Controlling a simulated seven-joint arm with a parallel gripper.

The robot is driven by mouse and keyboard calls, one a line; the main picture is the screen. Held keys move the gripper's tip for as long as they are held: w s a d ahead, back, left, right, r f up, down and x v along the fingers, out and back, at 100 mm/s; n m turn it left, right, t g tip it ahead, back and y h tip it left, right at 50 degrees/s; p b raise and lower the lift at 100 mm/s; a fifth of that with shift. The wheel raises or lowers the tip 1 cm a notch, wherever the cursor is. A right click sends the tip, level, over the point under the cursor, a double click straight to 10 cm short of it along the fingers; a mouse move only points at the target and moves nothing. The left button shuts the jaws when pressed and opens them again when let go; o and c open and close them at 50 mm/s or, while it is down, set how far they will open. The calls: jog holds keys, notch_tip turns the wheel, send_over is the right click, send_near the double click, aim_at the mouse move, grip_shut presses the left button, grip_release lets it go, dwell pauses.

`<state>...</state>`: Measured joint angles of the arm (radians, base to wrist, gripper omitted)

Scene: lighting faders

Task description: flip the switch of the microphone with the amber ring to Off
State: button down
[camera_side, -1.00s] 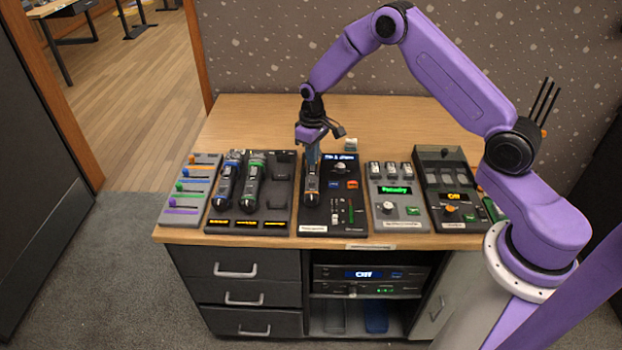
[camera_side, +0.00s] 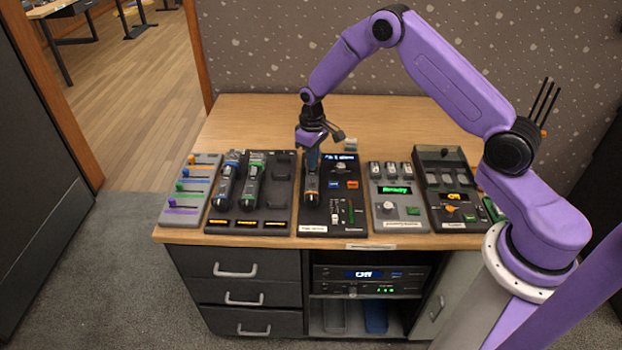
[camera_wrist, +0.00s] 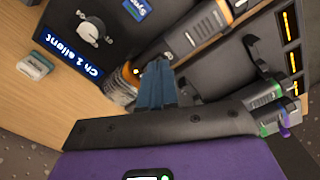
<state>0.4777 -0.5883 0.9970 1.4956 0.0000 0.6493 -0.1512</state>
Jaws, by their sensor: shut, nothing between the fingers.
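The microphone with the amber ring (camera_side: 311,188) lies lengthwise on a dark panel at the middle of the desk. In the wrist view its grey body (camera_wrist: 205,32) runs to the upper right, and its amber ring shows beside my fingers. My gripper (camera_side: 313,166) points down over the microphone's far end. Its blue fingers are shut and empty. They also show close to the ring end in the wrist view (camera_wrist: 160,66), and hide part of the microphone. I cannot tell whether they touch it, nor make out the switch position.
Two more microphones, with a blue ring (camera_side: 228,182) and a green ring (camera_side: 252,182), lie on the dark dock to the left. A fader board (camera_side: 190,190) stands further left. A grey box with a green screen (camera_side: 396,191) and a dark box (camera_side: 452,208) stand right.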

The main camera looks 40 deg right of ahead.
jog(key=shift+f, duration=0.4)
jog(key=shift+r, duration=3.55)
